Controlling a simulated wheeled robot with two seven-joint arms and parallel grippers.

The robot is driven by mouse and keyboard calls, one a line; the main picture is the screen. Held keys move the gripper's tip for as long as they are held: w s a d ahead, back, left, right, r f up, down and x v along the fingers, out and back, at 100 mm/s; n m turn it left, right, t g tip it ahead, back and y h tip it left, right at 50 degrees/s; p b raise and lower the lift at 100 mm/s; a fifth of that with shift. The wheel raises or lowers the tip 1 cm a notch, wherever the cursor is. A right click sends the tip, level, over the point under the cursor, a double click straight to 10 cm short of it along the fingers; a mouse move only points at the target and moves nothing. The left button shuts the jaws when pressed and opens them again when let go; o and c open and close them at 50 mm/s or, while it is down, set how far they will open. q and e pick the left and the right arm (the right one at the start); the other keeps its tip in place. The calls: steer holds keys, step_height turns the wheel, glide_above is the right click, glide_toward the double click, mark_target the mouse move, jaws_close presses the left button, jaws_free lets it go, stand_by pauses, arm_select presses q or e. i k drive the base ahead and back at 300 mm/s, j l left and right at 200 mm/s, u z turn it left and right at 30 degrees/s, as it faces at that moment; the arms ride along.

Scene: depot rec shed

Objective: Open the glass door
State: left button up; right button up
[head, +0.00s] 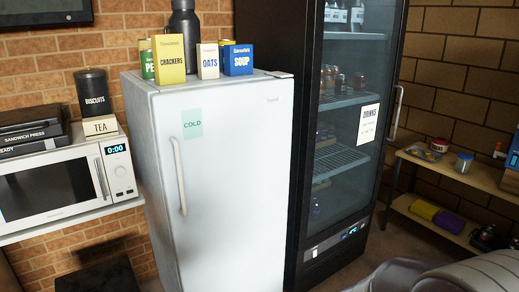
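The glass door (345,178) is on the tall black drinks cooler (267,150) right of centre. It looks shut against the black frame. A long pale vertical handle (397,112) runs along its right edge. A white sign (368,123) reading DRINKS is on the glass near the handle. Behind the glass are wire shelves with several cans and bottles. Neither of my grippers shows in the head view.
A white fridge (235,165) with food boxes on top stands left of the cooler. A low wooden shelf unit (465,178) is close to the handle side. A grey padded-looking object (460,277), only partly visible, is at the bottom right. A microwave (55,190) is at left.

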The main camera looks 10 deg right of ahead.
mark_target(316, 30)
steer(key=i+l+z, duration=0.1)
steer(key=z, duration=0.3)
steer(key=i+z, duration=0.45)
steer(key=z, duration=0.3)
steer(key=i+z, duration=0.2)
steer(key=z, duration=0.15)
steer(key=i+l+z, duration=0.25)
steer(key=i, duration=0.4)
steer(key=i+j+z, duration=0.1)
steer(key=i+z, duration=0.15)
steer(key=i, duration=0.4)
